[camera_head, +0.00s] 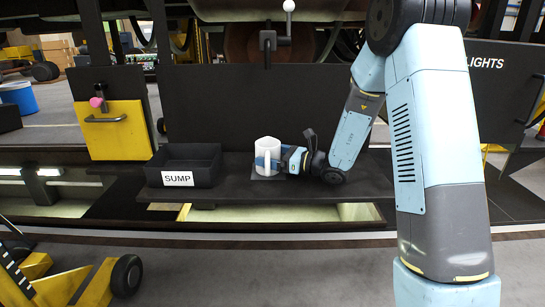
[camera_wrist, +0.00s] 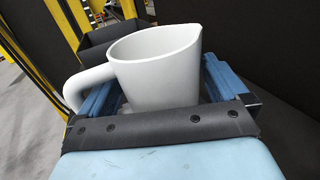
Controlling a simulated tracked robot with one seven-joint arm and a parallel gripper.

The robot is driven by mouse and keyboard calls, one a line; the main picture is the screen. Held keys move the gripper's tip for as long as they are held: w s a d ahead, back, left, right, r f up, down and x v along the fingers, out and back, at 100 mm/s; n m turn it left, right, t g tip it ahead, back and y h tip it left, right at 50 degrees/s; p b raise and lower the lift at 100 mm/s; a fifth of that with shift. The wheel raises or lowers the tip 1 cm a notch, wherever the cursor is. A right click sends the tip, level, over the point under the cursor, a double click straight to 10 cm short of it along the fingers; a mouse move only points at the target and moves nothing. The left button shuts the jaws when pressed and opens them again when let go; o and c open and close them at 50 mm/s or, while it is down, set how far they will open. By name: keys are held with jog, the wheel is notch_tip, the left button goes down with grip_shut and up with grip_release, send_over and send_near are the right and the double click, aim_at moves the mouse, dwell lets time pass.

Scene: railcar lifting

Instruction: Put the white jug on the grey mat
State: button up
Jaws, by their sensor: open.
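The white jug (camera_head: 267,150) is upright over the shelf, left of my gripper (camera_head: 278,160). In the wrist view the jug (camera_wrist: 160,65) sits between my gripper's two blue fingers (camera_wrist: 158,84), with its handle on the left. My gripper is open around the jug. A small grey patch, apparently the grey mat (camera_head: 260,177), shows at the jug's base. The jug looks to be standing on it, but the gripper and jug hide most of it, so contact is hard to tell.
A black bin labelled SUMP (camera_head: 182,166) stands on the dark shelf (camera_head: 240,190), left of the jug; it also shows in the wrist view (camera_wrist: 112,35). A dark panel (camera_head: 215,100) rises behind. Bare shelf lies between bin and jug.

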jog(key=v, duration=1.2)
jog(key=s+a+r+n+g+h, duration=0.1)
jog(key=s+r+n+g+h, duration=0.25)
jog(key=s+n, duration=0.45)
jog(key=s+a+r+n+g+h, duration=0.2)
jog(key=s+r+n+g, duration=0.25)
jog(key=s, duration=0.55)
jog(key=s+d+r+n+t+h, duration=0.5)
jog(key=s+d+n+h, duration=0.5)
jog(key=d, duration=0.3)
jog(key=shift+s+r+t+h, duration=0.25)
jog(key=shift+s+t+h, duration=0.2)
jog(key=shift+s+t, duration=0.25)
